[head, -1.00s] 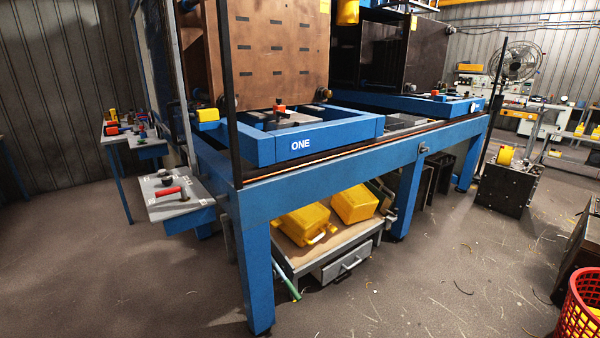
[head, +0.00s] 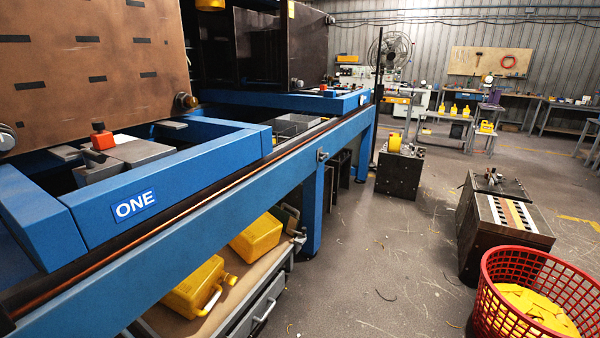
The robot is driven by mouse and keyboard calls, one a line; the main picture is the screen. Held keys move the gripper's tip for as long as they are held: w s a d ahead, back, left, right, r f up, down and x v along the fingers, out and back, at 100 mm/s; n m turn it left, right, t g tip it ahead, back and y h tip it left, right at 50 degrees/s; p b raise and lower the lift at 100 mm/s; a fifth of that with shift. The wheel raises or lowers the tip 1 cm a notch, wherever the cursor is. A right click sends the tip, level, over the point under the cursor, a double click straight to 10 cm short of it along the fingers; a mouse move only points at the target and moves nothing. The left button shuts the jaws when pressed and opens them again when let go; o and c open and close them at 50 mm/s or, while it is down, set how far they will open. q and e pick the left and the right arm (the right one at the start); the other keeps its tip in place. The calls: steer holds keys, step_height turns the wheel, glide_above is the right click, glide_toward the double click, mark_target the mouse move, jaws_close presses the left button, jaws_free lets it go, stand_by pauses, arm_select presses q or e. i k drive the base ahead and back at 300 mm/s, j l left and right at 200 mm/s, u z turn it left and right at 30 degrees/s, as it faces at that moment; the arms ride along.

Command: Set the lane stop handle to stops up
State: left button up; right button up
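I cannot make out for certain a lane stop handle in the head view. A dark box (head: 468,252) with light and dark strips on top stands on the floor at the right. Small fittings (head: 492,178) sit on its far end, too small to read as a handle or its position. A red-topped part (head: 102,137) stands on a grey block inside the blue frame marked ONE (head: 165,185). Neither of my grippers shows.
A red basket (head: 500,300) with yellow pieces stands at the lower right. A blue machine rail (head: 240,215) runs along the left, with yellow cans (head: 257,236) on a shelf below. A dark box with a yellow part (head: 398,175) stands farther back. Open floor (head: 370,260) lies between.

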mark_target(324, 155)
steer(key=i+l, duration=0.7)
steer(key=l, duration=0.25)
steer(key=i+l+z, duration=0.25)
steer(key=i, duration=1.05)
steer(key=i+l+z, duration=0.2)
steer(key=i, duration=1.15)
